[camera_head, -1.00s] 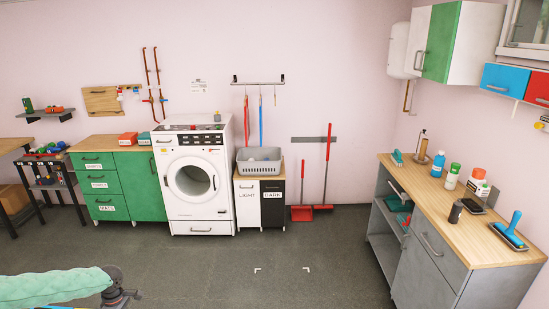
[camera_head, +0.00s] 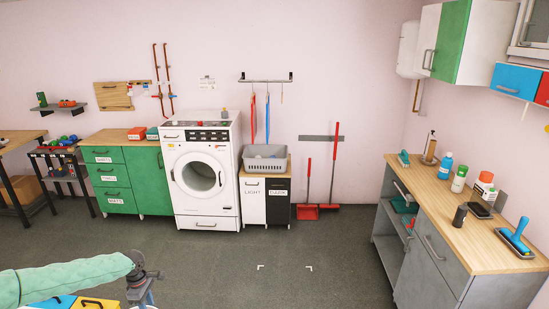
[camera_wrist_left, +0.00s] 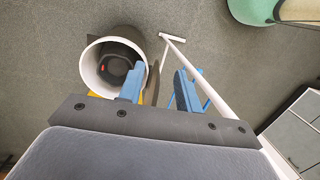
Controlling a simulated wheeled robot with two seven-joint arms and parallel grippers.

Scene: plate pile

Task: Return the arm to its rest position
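My left arm (camera_head: 75,279), in a green sleeve, comes in from the left at the bottom of the head view. Its wrist points down and the picture edge cuts off the lower part. In the left wrist view my left gripper (camera_wrist_left: 160,74) has its two blue fingers apart, with no object held between them. It hangs above the grey floor beside a round white bin (camera_wrist_left: 91,73). My right arm and gripper are in no view. No plates are visible.
A blue and yellow unit (camera_head: 88,303) lies below my left arm. A white pole (camera_wrist_left: 198,72) crosses the left wrist view beyond the fingers. A wooden-topped counter (camera_head: 460,225) stands at the right, a washing machine (camera_head: 198,215) at the back. The middle floor is clear.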

